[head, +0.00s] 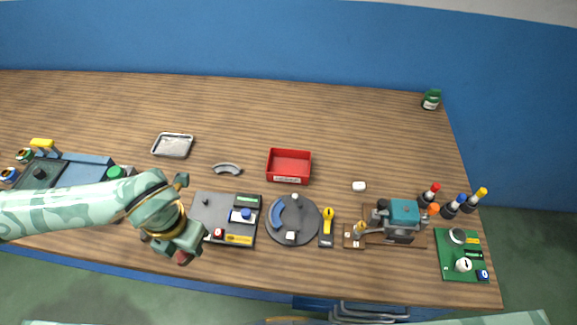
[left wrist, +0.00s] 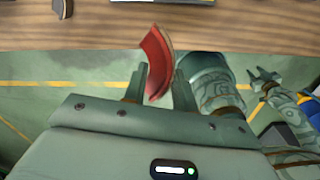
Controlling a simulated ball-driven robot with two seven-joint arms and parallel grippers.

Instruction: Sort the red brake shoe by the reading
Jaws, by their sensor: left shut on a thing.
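My left gripper (head: 187,254) is over the table's front edge, left of centre in the head view. It is shut on the red brake shoe (left wrist: 155,55), a curved piece standing up between the fingers in the left wrist view. In the head view only a small dark red bit of it shows by the fingertips. A dark measuring station (head: 212,212) with a small green display (head: 247,201) lies just right of the gripper; its reading is too small to read. A red bin (head: 289,166) with a white label stands behind. My right gripper (left wrist: 264,80) appears open and empty in the left wrist view.
A metal tray (head: 173,146) and a grey curved shoe (head: 227,169) lie behind the station. A round plate (head: 311,222) holds a blue curved piece (head: 277,215). A yellow-handled tool (head: 328,223), a teal-topped device (head: 404,212) and a green board (head: 449,268) stand right. The table's back is mostly clear.

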